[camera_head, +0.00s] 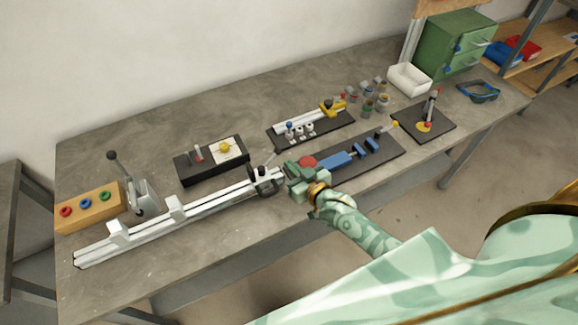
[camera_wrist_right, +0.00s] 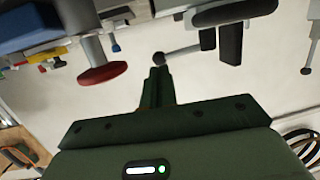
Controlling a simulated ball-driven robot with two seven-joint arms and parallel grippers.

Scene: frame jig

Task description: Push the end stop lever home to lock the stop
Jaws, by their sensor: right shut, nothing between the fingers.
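The end stop (camera_head: 264,181) is a dark block at the right end of the pale rail (camera_head: 190,213). Its lever, a thin rod with a dark ball end (camera_wrist_right: 160,58), runs back to the dark stop (camera_wrist_right: 231,43) in the wrist view. My right gripper (camera_head: 286,178) is just right of the stop in the head view. In the wrist view its fingers (camera_wrist_right: 157,76) are shut and empty, with their tips close under the lever's ball. I cannot tell whether they touch. My left gripper is not in view.
A red round knob (camera_wrist_right: 102,74) and the blue clamp fixture (camera_head: 338,161) lie close beside the right gripper. A black box with a yellow knob (camera_head: 225,147) stands behind the rail. A wooden block with coloured rings (camera_head: 88,205) is at far left. Bare bench lies in front of the rail.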

